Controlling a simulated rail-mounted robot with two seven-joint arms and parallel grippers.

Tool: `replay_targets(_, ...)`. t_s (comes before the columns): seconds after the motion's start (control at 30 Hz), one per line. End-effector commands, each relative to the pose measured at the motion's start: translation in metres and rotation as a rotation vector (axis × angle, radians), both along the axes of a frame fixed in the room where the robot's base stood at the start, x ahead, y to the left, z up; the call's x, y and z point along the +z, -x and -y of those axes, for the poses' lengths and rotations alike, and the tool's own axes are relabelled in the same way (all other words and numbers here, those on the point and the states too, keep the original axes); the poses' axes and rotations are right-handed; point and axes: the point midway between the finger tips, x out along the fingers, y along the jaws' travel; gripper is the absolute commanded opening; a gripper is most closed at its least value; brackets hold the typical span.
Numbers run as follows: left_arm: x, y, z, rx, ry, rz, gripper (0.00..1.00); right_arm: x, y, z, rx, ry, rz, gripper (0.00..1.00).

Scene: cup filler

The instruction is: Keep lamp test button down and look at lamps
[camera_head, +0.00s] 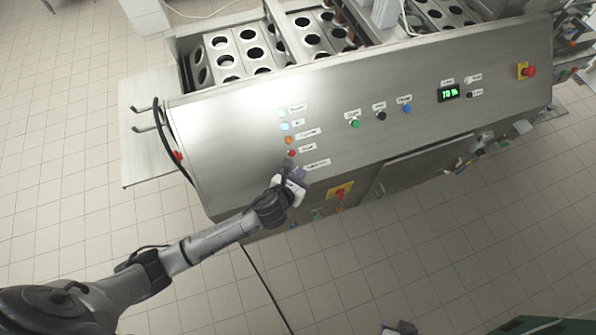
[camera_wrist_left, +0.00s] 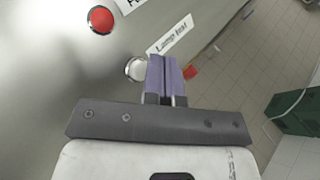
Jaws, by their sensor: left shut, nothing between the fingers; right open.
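The lamp test button (camera_wrist_left: 135,68) is a pale round button beside the "Lamp test" label (camera_wrist_left: 170,36) on the steel panel. My left gripper (camera_wrist_left: 161,60) is shut and empty; its purple fingertips are right beside the button in the left wrist view. I cannot tell whether they touch or press it. In the head view the left gripper (camera_head: 294,174) hides most of the button. Above it is a column of lamps: pale green (camera_head: 283,112), light blue (camera_head: 285,126), orange (camera_head: 289,140) and red (camera_head: 291,153). Whether each is lit is unclear. My right gripper (camera_head: 404,326) is open, partly cut off at the bottom edge.
Green, black and blue buttons (camera_head: 381,116), a green display (camera_head: 449,93) and a red emergency stop (camera_head: 529,71) are further right on the panel. A red-and-yellow switch (camera_head: 340,192) is below. Black cable loops bulge at the panel's left. Tiled floor in front is mostly clear.

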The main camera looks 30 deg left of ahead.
Motion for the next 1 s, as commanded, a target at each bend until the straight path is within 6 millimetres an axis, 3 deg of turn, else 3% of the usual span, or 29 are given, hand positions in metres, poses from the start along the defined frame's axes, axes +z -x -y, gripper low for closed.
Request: replay_targets(1.0, -0.0063, -0.0041, -0.0042, 0.0, 0.0, 0.0, 0.0, 0.0016, 0.0, 0.0024, 0.005, 0.008, 0.0, 0.43)
